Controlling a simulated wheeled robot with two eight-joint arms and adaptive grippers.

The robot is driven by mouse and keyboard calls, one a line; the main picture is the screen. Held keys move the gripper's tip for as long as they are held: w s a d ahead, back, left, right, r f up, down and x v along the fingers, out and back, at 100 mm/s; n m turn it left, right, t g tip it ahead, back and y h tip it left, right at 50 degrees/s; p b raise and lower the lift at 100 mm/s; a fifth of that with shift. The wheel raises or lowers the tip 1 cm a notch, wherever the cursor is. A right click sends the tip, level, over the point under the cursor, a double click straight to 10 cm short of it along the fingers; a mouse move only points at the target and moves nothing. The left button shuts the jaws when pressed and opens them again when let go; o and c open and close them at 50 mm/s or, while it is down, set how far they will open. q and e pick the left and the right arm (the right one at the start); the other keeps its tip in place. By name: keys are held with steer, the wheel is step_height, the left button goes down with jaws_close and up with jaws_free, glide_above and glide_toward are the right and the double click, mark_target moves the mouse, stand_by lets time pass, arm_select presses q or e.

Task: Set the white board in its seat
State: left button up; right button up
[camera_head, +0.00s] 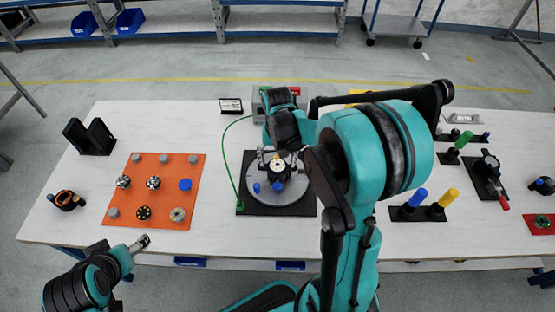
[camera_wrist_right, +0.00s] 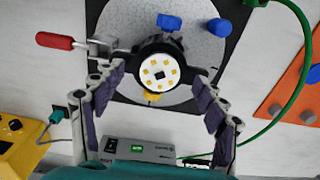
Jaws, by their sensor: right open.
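The white board (camera_wrist_right: 160,73) is a round disc with several yellow squares and a dark centre. In the right wrist view it lies face-on within the dark rim of a black round housing (camera_wrist_right: 142,82); I cannot tell whether it is fully down. The housing stands on a grey round plate (camera_head: 262,197). My right gripper (camera_wrist_right: 158,88) is open, its fingers on either side of the housing with gaps visible. In the head view my right gripper (camera_head: 276,156) is over the housing, partly hidden by my arm. My left gripper (camera_head: 142,242) is off at the front left, small and unclear.
Two blue knobs (camera_wrist_right: 218,27) (camera_wrist_right: 168,22) and a red-handled clamp (camera_wrist_right: 55,41) are close to the housing. A green cable (camera_head: 226,155) runs left of the plate. An orange mat (camera_head: 166,168) with several parts lies left. Screwdriver-like handles (camera_head: 447,198) stand right.

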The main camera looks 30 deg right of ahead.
step_height(320, 180, up, 12)
stand_by(0.6)
